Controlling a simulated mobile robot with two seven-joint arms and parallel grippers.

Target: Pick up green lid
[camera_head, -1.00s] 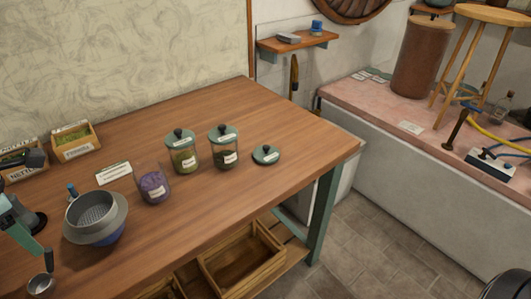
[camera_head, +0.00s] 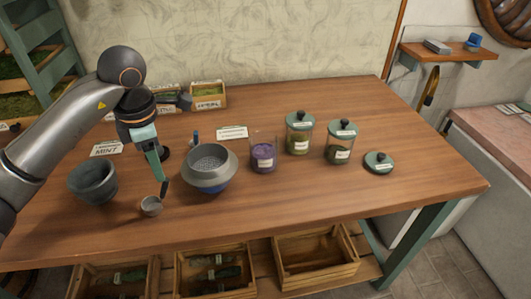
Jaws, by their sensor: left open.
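A loose green lid (camera_head: 379,162) with a dark knob lies flat on the wooden table near its right end. An open glass jar with purple contents (camera_head: 263,156) stands near the middle. Two glass jars, one with lighter green contents (camera_head: 299,138) and one with dark green contents (camera_head: 340,147), wear green lids of the same kind. My left gripper (camera_head: 163,174) is open and points down at the left, above the small metal cup and far from the loose lid. My right gripper is out of view.
A grey bowl with a sieve-like top (camera_head: 209,168), a dark mortar-like bowl (camera_head: 93,181) and a small metal cup (camera_head: 151,206) stand on the table (camera_head: 300,200). Wooden boxes (camera_head: 209,96) and label cards sit behind. The table front at right is clear. Crates lie below.

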